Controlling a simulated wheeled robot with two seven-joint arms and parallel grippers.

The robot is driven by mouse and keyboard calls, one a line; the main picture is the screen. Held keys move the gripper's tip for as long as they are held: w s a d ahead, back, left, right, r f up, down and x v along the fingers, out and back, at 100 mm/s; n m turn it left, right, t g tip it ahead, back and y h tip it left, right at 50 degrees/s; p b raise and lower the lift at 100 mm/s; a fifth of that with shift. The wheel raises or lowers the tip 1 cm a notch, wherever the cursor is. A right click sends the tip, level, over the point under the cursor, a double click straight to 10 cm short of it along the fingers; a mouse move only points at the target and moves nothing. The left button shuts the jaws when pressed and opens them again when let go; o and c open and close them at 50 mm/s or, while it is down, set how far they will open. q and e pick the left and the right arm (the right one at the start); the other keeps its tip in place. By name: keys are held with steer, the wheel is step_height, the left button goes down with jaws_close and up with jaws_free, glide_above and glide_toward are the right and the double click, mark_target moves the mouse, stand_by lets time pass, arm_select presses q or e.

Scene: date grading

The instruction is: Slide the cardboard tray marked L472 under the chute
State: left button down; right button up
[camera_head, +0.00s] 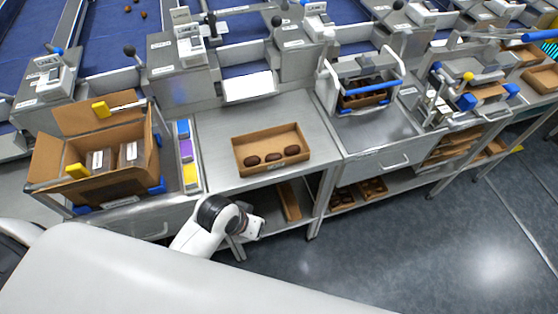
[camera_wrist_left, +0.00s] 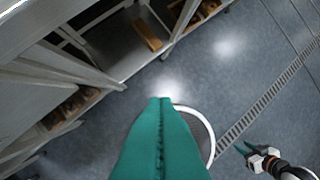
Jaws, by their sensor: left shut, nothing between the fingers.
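A shallow cardboard tray (camera_head: 275,168) with three dark dates lies on the steel bench in the head view. No L472 mark can be read on it. A bright white plate (camera_head: 248,87) at the bench's back edge, behind the tray, may be the chute's lip. My left arm is low in front of the bench, nearer the camera than the tray; its fingers are not clear there. In the left wrist view my left gripper (camera_wrist_left: 160,103) is shut and empty, above the floor. My right gripper (camera_wrist_left: 261,151) shows at lower right there, teal fingers apart.
An open cardboard box (camera_head: 110,190) with packs stands left of the tray, beside a strip of coloured cards (camera_head: 187,150). A metal frame with a blue bar (camera_head: 372,88) stands to the right. Bare bench surrounds the tray. Shelves below hold more trays (camera_head: 373,188).

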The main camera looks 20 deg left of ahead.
arm_select(q)
steer(key=w+d+r+n+g+h, duration=0.1)
steer(key=w+d+r+n, duration=0.1)
steer(key=w+d+r, duration=0.5)
step_height(320, 180, up, 5)
steer(key=n+g+y, duration=0.2)
steer(key=n+y, duration=0.1)
steer(key=n, duration=0.2)
glide_above(279, 173)
steer(key=s+d, duration=0.2)
steer(key=s, duration=0.1)
steer(key=shift+n, duration=0.3)
steer(key=f+p, duration=0.1)
steer(key=f, duration=0.2)
steer(key=w+a+f+p, duration=0.1)
steer(key=f, duration=0.2)
steer(key=w+f+p, duration=0.1)
steer(key=f, duration=0.2)
steer(key=shift+w+a+f, duration=0.15)
steer(key=shift+a+f, duration=0.15)
steer(key=shift+w+a+f, duration=0.1)
steer(key=shift+w+a, duration=0.15)
steer(key=shift+w, duration=0.1)
